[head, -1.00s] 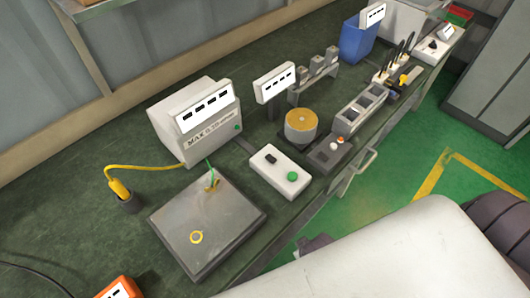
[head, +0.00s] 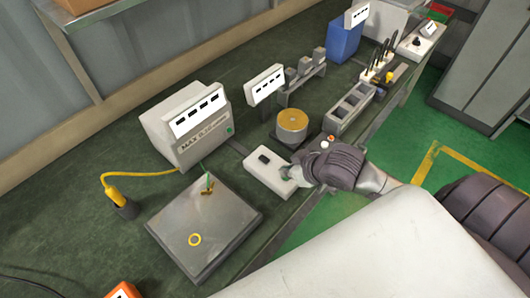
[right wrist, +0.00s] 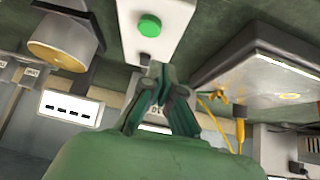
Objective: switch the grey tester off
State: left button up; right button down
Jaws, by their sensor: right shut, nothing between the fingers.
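The grey tester (head: 180,140) is a light grey box with a four-dash display and a small green button (head: 229,130) at its front right. In front of it lies a white switch box (head: 258,174) with a black rocker (head: 263,158) and a green button (right wrist: 149,26). My right gripper (head: 288,172) is shut and empty, at the right end of the switch box, hiding its green button in the head view. In the right wrist view the closed fingertips (right wrist: 158,72) are near the box's end; I cannot tell whether they touch. My left gripper is not in view.
A grey plate (head: 190,260) with a green lead clip lies left of the switch box. A yellow cable (head: 140,174) runs from the tester to a holder. A copper-coloured coil (head: 292,120) and a display on a stand (head: 265,84) stand behind.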

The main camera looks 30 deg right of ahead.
jog(key=w+d+r+t+y, duration=0.1)
jog(key=w+r, duration=0.2)
jog(key=r, duration=0.3)
jog(key=shift+w+d+r, duration=0.35)
jog(key=shift+w+r, duration=0.05)
jog(key=shift+f, duration=0.1)
jog(key=p, duration=0.2)
send_over(261, 156)
jog(key=s, duration=0.1)
jog(key=f, duration=0.7)
jog(key=shift+s+d, duration=0.2)
notch_tip(261, 156, down, 3)
jog(key=shift+s+r, duration=0.1)
jog(key=shift+r, duration=0.1)
jog(key=shift+f, duration=0.7)
jog(key=shift+f, duration=0.1)
jog(key=shift+w+a, duration=0.2)
jog(key=shift+w, duration=0.55)
jog(key=shift+p, duration=0.3)
